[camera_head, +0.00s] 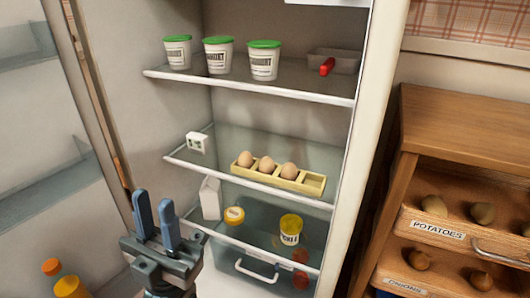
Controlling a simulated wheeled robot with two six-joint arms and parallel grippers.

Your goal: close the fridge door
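The fridge (365,150) stands open in front of me, with its lit shelves in full view. Its door (50,120) is swung open at the left, with its inner side and door shelves showing. My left gripper (156,218) is at the lower left, in front of the fridge opening and to the right of the door's edge. Its two blue fingers point up, with a gap between them and nothing held. I cannot tell whether it touches the door. My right gripper is not in view.
Green-lidded tubs (218,55) stand on the upper shelf, and an egg tray (277,175) on the middle shelf. A drawer with a handle (257,271) is below. A wooden vegetable cabinet (480,125) stands at right.

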